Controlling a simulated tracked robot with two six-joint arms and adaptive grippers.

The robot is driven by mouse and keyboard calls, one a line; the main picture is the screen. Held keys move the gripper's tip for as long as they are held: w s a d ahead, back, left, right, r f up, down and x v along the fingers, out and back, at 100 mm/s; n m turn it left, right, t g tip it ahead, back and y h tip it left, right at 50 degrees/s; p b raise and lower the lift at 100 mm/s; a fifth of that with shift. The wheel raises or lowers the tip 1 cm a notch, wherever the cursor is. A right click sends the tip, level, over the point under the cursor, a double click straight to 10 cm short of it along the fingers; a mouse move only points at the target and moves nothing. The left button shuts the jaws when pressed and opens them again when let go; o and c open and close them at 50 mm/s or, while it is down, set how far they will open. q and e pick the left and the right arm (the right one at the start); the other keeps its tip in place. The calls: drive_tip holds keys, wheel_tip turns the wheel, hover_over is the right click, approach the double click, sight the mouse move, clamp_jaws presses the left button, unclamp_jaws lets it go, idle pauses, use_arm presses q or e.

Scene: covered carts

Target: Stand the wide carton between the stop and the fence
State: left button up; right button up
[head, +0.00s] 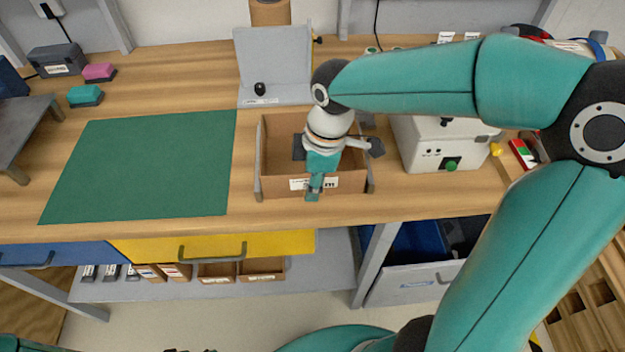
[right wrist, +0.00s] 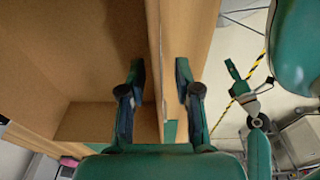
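An open-topped brown cardboard box (head: 277,189) with a white label on its front stands on the bench right of the green mat. I cannot tell for sure whether it is the wide carton. My right gripper (head: 314,190) reaches down at its front wall. In the right wrist view my right gripper (right wrist: 160,85) is open, one finger inside the box (right wrist: 90,45) and one outside, with gaps beside the wall. My left gripper (right wrist: 250,78) shows there away from the bench, fingers apart and empty. I cannot clearly identify the stop or the fence.
A grey upright panel with a base (head: 273,60) stands behind the box. A white device with a green knob (head: 405,145) is close on its right. The green mat (head: 145,165) is clear. A yellow drawer (head: 215,246) is under the bench's front edge.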

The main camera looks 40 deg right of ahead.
wheel_tip(320, 180, up, 12)
drive_tip(key=s+d, duration=0.1)
drive_tip(key=shift+d, duration=0.2)
idle(0.5)
drive_tip(key=shift+s+f, duration=0.1)
drive_tip(key=shift+f, duration=0.05)
